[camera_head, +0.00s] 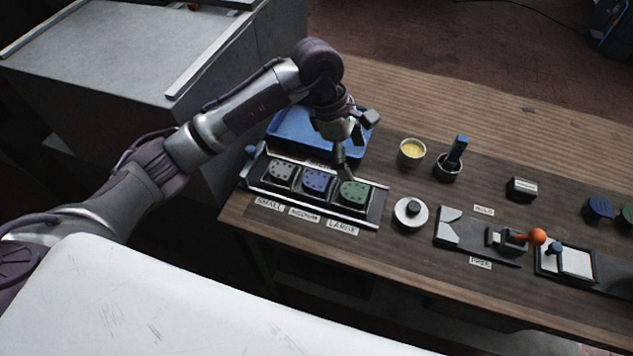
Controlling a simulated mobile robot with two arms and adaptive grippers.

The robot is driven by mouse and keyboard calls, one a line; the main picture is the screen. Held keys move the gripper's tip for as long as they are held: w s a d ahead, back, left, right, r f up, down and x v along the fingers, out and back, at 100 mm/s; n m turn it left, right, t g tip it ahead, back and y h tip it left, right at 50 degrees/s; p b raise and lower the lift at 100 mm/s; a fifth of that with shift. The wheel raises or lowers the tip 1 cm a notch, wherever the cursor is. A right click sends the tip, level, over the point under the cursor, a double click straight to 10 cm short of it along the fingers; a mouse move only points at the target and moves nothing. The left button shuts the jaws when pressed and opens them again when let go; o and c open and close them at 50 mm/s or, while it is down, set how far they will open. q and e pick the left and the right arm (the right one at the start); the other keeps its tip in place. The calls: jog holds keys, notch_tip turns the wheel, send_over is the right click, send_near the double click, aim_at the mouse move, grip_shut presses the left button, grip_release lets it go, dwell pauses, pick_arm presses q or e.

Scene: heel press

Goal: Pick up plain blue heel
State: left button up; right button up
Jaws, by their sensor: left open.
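A blue heel (317,181) with dark dots lies in the middle slot of the black holder, above the MEDIUM label. A grey dotted heel (281,172) is to its left and a green dotted heel (354,193) to its right. Another dark blue piece (598,208) lies at the table's far right; its surface is too small to tell plain from marked. My left gripper (356,138) is open and empty, above the holder's back edge and the front right of the blue tray. My right gripper is out of view.
The blue tray (285,123) stands behind the holder. A yellow-filled cup (412,152), a cup with a blue-handled tool (449,166) and a round white piece (410,213) are to the right. An orange-knobbed lever (537,237) is further right.

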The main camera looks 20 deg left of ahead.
pick_arm(q)
jog(key=w+a+r+y, duration=0.15)
jog(key=a+y, duration=0.25)
jog(key=a, duration=0.4)
jog(key=p, duration=0.2)
send_over(316, 180)
jog(key=f, duration=0.8)
jog(key=shift+w+a+f, duration=0.1)
jog(key=shift+w+f, duration=0.05)
jog(key=shift+w, duration=0.25)
jog(key=f+p, duration=0.1)
jog(key=f, duration=0.1)
jog(key=s+f+p, duration=0.1)
jog(key=f, duration=0.1)
jog(key=shift+d+f, duration=0.2)
jog(key=shift+f, duration=0.1)
jog(key=shift+w+f, duration=0.1)
jog(key=shift+f, duration=0.45)
jog(key=c, duration=1.3)
